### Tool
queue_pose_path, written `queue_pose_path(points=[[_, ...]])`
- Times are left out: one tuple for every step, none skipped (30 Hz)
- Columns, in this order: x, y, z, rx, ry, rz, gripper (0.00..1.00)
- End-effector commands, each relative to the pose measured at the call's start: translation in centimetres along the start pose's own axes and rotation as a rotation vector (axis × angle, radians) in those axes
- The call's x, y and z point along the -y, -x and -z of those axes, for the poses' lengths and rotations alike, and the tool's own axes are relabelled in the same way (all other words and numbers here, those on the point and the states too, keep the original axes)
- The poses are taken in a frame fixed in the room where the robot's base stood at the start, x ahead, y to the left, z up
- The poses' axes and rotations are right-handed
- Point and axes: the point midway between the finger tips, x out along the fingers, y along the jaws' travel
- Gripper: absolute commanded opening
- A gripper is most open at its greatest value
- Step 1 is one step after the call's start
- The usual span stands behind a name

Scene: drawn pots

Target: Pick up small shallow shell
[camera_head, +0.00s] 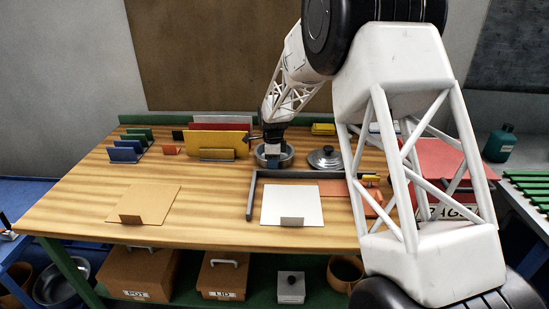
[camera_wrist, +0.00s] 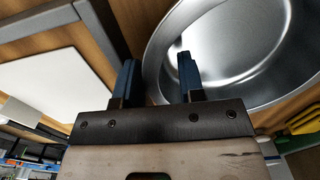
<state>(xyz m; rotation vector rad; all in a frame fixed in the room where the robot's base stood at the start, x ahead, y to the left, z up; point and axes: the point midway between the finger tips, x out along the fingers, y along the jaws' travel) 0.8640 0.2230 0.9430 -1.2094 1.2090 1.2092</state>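A shallow round metal shell (camera_head: 287,157) sits on the wooden table, just behind the grey angled rail. My gripper (camera_head: 272,162) is down at the shell, on its near side. In the wrist view the shell (camera_wrist: 235,45) is large and empty, with a shiny inside. The two blue fingers of my gripper (camera_wrist: 157,68) are apart there. The shell's rim passes between them, with the right finger over the inside and the left finger outside. I cannot tell whether either finger touches the wall.
A metal lid with a knob (camera_head: 326,158) lies right of the shell. A grey rail (camera_head: 250,195) and a white plate (camera_head: 292,203) are in front. Upright coloured panels (camera_head: 217,140) stand left behind. A tan sheet (camera_head: 145,203) lies front left.

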Motion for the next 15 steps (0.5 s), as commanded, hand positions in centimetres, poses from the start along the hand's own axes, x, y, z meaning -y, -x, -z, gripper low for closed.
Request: queue_pose_path(points=[[0.01,0.01,0.0,0.0,0.0,0.0,0.36],[0.0,0.02,0.0,0.0,0.0,0.0,0.36],[0.0,0.02,0.0,0.0,0.0,0.0,0.36],[0.0,0.02,0.0,0.0,0.0,0.0,0.36],[0.0,0.03,0.0,0.0,0.0,0.0,0.36],[0.0,0.03,0.0,0.0,0.0,0.0,0.36],[0.0,0.03,0.0,0.0,0.0,0.0,0.36],[0.0,0.03,0.01,0.0,0.0,0.0,0.36],[0.0,0.03,0.01,0.0,0.0,0.0,0.36],[0.0,0.04,0.01,0.0,0.0,0.0,0.36],[0.0,0.04,0.01,0.0,0.0,0.0,0.36],[0.0,0.04,0.01,0.0,0.0,0.0,0.36],[0.0,0.04,0.01,0.0,0.0,0.0,0.36],[0.0,0.04,0.01,0.0,0.0,0.0,0.36],[0.0,0.04,0.01,0.0,0.0,0.0,0.3]])
